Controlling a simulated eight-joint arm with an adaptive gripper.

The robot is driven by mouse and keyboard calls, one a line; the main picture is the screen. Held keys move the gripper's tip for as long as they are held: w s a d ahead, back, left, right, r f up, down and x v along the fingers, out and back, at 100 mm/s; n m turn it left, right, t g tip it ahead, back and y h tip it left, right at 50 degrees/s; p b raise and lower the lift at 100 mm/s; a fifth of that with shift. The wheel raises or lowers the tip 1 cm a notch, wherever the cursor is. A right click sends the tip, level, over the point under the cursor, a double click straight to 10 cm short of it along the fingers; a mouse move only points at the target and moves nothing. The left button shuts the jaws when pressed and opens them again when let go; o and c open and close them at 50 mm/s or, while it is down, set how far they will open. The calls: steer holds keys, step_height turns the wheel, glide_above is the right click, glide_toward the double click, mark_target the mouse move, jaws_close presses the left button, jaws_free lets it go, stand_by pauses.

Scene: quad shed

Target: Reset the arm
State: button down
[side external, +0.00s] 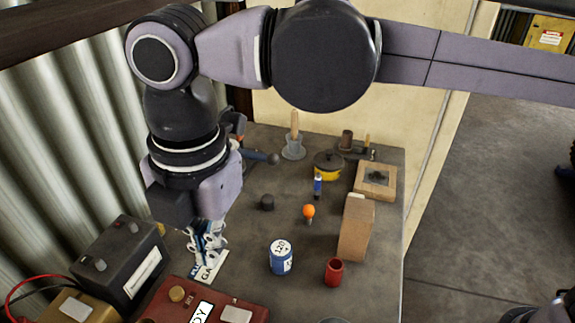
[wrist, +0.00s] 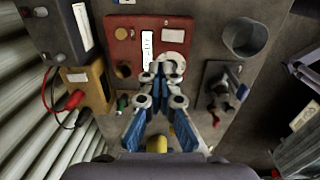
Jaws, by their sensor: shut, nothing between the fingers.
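My gripper (side external: 205,250) hangs from my arm at the left of the side external view, pointing down over the grey workbench (side external: 235,275). In the wrist view, its blue-padded fingers come together at the tips (wrist: 160,72), shut and empty. The fingertips overlap a white label with dark lettering (side external: 212,267) in the side external view; whether they touch it I cannot tell. In the wrist view they point toward the red box (wrist: 121,33). My arm hides part of the bench's back left.
A black battery-like box (side external: 118,262) and the red box (side external: 235,312) stand close to my gripper. A blue can (side external: 281,257), red cup (side external: 334,272), wooden block (side external: 356,230), orange bulb (side external: 308,212) and yellow pot (side external: 328,166) stand rightward. A corrugated wall (side external: 50,150) borders the left.

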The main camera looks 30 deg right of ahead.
steer(key=shift+r, duration=0.1)
steer(key=w+d+f+m+t+y, duration=0.1)
steer(key=w+d+m+t, duration=0.15)
steer(key=d+m, duration=0.7)
steer(key=w+d+f+m+t, duration=0.1)
steer(key=w+d+m, duration=0.3)
steer(key=d, duration=1.1)
steer(key=s+d+f+m+t, duration=0.1)
steer(key=s+d+f+m, duration=0.2)
steer(key=d+m, duration=0.3)
steer(key=s+d+f+m+t+h, duration=0.1)
steer(key=d+f+m, duration=0.5)
steer(key=d, duration=0.6)
steer(key=shift+s+d+m+t+h, duration=0.3)
steer(key=shift+s+m+t, duration=0.35)
steer(key=shift+s, duration=0.5)
steer(key=shift+r, duration=0.1)
